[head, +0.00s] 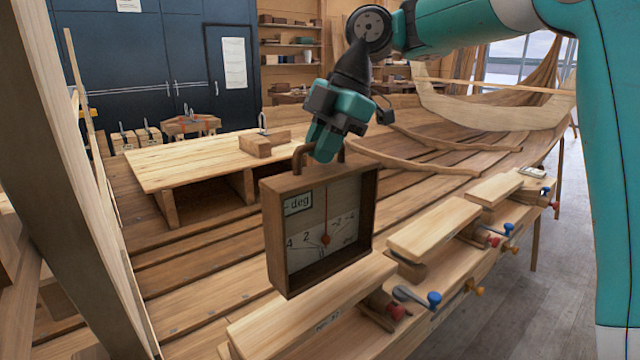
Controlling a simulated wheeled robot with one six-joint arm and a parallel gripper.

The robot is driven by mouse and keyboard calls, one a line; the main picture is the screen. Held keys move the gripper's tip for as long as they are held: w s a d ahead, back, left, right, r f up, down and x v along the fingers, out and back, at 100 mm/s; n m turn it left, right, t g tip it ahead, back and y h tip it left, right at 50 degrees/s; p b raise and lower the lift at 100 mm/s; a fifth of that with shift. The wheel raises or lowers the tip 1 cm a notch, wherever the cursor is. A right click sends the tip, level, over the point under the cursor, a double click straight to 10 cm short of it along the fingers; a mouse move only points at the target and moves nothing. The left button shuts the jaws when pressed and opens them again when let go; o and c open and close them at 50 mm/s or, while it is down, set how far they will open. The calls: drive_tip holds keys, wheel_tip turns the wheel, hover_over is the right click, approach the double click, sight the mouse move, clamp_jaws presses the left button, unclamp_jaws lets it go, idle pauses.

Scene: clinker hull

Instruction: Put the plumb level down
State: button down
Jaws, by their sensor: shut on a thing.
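The plumb level (364,215) is a square wooden box with an open front. It has a dial face marked in degrees and a red pointer with a red bob. A wooden handle stands on its top. My gripper (318,157) is shut on that handle and holds the box roughly upright, with the face turned toward the camera. In the picture the box overlaps the hull planks and a light board. I cannot tell whether its base touches anything. The fingertips are partly hidden behind the handle.
A light wooden bench (190,163) stands behind on the left, with a wooden block (262,147) near its right end. Light boards with clamps (432,228) line the right edge. A post (75,180) rises at left. Ribs (420,150) curve behind the box.

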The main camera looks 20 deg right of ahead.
sight(323, 168)
drive_tip(key=shift+f+b, duration=0.45)
drive_tip(key=shift+f, duration=1.6)
